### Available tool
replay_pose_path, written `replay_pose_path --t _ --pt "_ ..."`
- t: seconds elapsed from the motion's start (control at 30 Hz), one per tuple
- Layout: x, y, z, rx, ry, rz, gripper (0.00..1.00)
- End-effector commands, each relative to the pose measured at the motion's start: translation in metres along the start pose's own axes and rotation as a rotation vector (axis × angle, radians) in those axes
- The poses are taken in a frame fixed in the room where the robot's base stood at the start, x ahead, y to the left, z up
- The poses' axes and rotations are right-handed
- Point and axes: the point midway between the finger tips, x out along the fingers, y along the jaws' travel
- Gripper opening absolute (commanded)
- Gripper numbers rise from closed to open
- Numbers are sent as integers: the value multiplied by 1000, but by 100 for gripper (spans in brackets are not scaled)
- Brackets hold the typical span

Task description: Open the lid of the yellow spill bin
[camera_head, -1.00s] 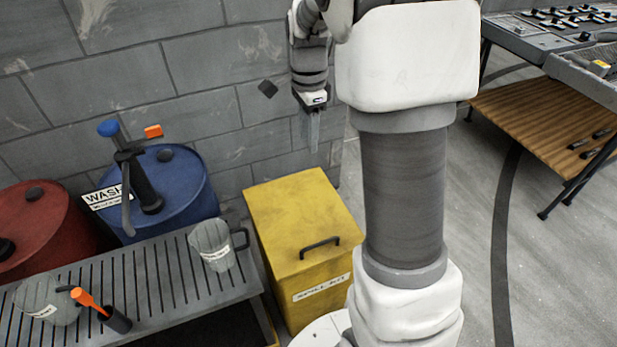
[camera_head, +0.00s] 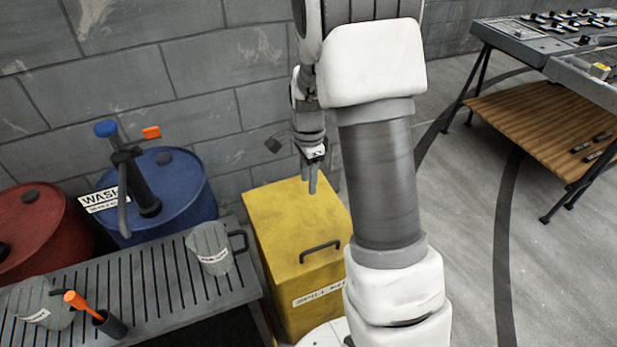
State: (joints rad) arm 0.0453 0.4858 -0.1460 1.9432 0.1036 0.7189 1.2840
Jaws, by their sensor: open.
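The yellow spill bin (camera_head: 300,262) stands on the floor against the grey block wall, beside the slatted bench. Its flat lid (camera_head: 278,225) is closed, with a black bar handle (camera_head: 320,252) near the front edge. A white label is on the bin's front, partly hidden by my arm. My gripper (camera_head: 311,188) points down and shows over the back right part of the lid, behind the handle. It is open and empty. I cannot tell its exact height above the lid.
A grey slatted bench (camera_head: 150,270) at left bears two grey jugs and an orange-handled tool in a dark cup. A blue drum (camera_head: 178,195) with a pump and a red drum (camera_head: 35,235) stand behind it. A table with a wooden shelf (camera_head: 545,120) is at right. Floor between is clear.

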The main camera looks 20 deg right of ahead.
Motion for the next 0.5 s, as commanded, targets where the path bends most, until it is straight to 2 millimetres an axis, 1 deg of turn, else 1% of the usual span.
replay_pose_path --t 0.03,0.17,0.2,0.27,0.3,0.5 --pt "0 0 0 0 0 0 44" --pt "0 0 0 0 0 0 21" --pt "0 0 0 0 0 0 14" --pt "0 0 0 0 0 0 3" --pt "0 0 0 0 0 1 0" --pt "0 0 0 0 0 1 0"
